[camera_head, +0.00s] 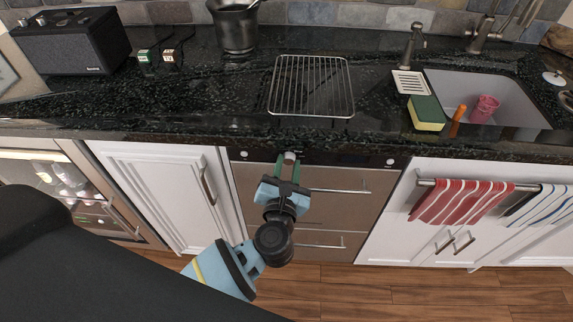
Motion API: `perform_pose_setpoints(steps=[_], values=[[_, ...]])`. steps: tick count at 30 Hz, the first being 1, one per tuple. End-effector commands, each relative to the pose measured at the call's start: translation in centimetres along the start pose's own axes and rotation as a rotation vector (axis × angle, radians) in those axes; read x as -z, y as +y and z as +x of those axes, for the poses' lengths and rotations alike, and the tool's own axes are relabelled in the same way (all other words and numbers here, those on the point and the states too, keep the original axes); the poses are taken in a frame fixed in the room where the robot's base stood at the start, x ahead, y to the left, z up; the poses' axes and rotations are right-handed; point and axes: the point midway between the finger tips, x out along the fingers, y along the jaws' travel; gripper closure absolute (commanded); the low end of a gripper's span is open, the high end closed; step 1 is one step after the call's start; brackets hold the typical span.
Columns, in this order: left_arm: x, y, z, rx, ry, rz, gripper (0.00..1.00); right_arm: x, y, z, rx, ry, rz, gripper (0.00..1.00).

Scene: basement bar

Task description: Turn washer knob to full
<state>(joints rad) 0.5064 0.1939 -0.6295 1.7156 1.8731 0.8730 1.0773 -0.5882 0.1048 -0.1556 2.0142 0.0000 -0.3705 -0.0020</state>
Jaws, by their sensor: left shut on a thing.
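The washer (330,212) is the brown and steel front with drawer-like panels and bar handles, set under the dark counter. A dark control strip runs along its top edge. A small light-coloured knob (289,156) sits on this strip, left of the middle. My left gripper (290,168) points up at the strip, its green-edged fingers shut on the knob. The fingers hide part of the knob, and I cannot read its setting or any marks. My right gripper is not in view.
The black speckled counter (190,95) overhangs just above the gripper. On it are a wire rack (312,85), a metal pot (235,27) and a dark speaker (70,42). A sink (500,88) is at right. Striped towels (465,203) hang right of the washer. The wooden floor is clear.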

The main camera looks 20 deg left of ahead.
Motion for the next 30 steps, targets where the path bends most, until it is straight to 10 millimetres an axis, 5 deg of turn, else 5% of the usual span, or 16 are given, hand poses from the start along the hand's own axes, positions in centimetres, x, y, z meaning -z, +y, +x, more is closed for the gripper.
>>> perform_pose_setpoints(steps=[12, 30], values=[[-0.6, 0.1, 0.1, 0.002, 0.019, 0.349, 0.95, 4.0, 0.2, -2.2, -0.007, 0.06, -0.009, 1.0], [-0.2, -0.1, 0.1, 0.006, 0.036, 0.627, 0.95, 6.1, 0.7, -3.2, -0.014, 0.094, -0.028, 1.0]])
